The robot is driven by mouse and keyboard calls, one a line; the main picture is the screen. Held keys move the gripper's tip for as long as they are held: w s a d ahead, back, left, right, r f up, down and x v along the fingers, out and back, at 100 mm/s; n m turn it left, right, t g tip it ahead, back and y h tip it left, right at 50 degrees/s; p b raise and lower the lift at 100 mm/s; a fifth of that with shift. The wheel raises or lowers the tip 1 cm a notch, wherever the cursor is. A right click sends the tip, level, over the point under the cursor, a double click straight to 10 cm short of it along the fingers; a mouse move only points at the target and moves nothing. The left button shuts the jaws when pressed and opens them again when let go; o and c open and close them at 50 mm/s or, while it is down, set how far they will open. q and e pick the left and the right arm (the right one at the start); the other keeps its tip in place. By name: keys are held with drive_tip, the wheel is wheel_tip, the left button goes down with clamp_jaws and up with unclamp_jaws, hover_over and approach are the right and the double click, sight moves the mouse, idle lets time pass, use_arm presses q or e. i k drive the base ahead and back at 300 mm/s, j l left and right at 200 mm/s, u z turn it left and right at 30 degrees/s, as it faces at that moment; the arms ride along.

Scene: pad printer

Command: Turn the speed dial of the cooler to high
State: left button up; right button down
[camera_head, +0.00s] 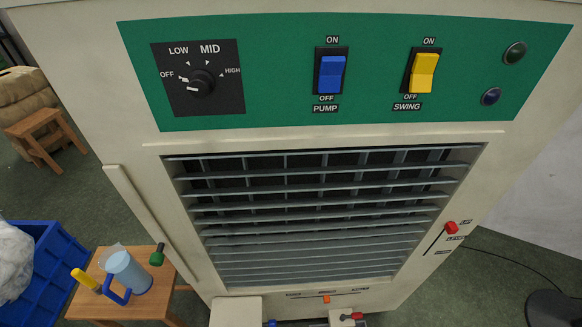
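The cooler's speed dial (200,83) is a round black knob on a black square plate (228,98) at the upper left of the green control panel (280,60). The plate is marked OFF, LOW, MID and HIGH, running from left over the top to right. White marks show at the knob's left side, and its pointer seems to face left, near OFF. Nothing touches the dial. Neither of my grippers is in view.
Right of the dial are the blue PUMP switch (331,75) and yellow SWING switch (424,73). Below is the louvred grille (320,210), with a red-knobbed lever (451,228) at right. A wooden stool (90,308) bearing a jug (128,274) stands lower left, beside a blue crate (60,262).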

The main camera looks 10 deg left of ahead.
sight(201, 82)
drive_tip(key=l+u, duration=0.35)
drive_tip(key=l, duration=0.4)
drive_tip(key=k+l+u, duration=0.15)
drive_tip(key=l+u, duration=0.2)
drive_tip(key=l, duration=0.35)
